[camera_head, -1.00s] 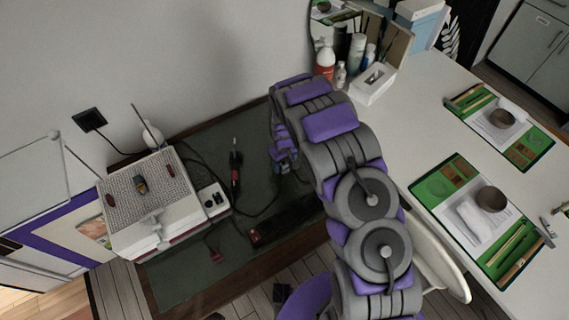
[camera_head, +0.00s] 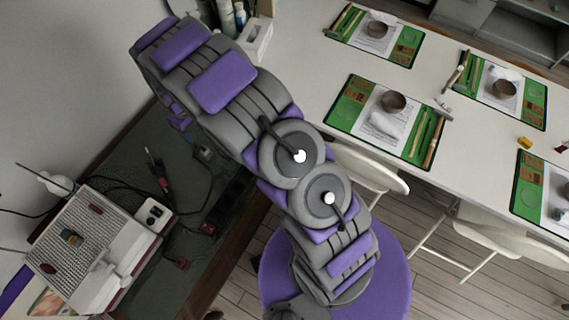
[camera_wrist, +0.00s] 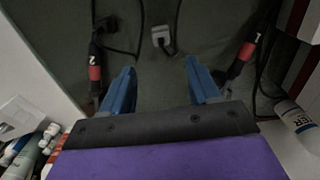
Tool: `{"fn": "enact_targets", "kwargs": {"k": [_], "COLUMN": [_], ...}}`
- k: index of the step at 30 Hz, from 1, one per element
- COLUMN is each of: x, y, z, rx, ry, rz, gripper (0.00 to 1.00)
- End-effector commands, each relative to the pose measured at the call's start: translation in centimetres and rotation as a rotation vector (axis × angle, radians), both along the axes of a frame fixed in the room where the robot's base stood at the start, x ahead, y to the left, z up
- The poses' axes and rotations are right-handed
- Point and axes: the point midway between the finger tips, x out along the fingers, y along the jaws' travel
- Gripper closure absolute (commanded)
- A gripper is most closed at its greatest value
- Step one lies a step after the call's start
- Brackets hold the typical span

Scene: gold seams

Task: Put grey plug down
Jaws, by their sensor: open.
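The grey plug (camera_wrist: 163,37) lies on the dark green mat (camera_wrist: 205,20) in the wrist view, with a dark cord at it. My gripper (camera_wrist: 161,70) has two blue fingers spread apart, with nothing between them. The plug is beyond the fingertips, roughly in line with the gap, and looks apart from both. In the head view the mat (camera_head: 127,157) lies to the left, below my arm.
Red-and-black handled tools, one at left (camera_wrist: 95,72) and one at right (camera_wrist: 246,52), flank the fingers. A white bottle (camera_wrist: 298,122) is at the right. A white machine (camera_head: 95,245) stands on the mat. A white table (camera_head: 300,70) with green trays (camera_head: 343,110) is at right.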

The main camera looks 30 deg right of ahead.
Motion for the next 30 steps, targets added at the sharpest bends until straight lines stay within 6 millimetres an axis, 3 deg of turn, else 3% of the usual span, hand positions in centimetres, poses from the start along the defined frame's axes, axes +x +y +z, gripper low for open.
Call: {"fn": "enact_targets", "kwargs": {"k": [5,11,21,30], "x": [-1.5,-5.7,-15.7,-26.2], "y": [-2.6,-6.8,-11.9,-14.5], "z": [4.2,10.6,19.0,23.3], "rx": [-0.013,-0.032,-0.045,-0.041], "ry": [0.000,0.016,0.056,0.099], "rz": [-0.063,-0.172,-0.346,-0.471], "gripper": [0.39,0.39,0.39,0.39]}}
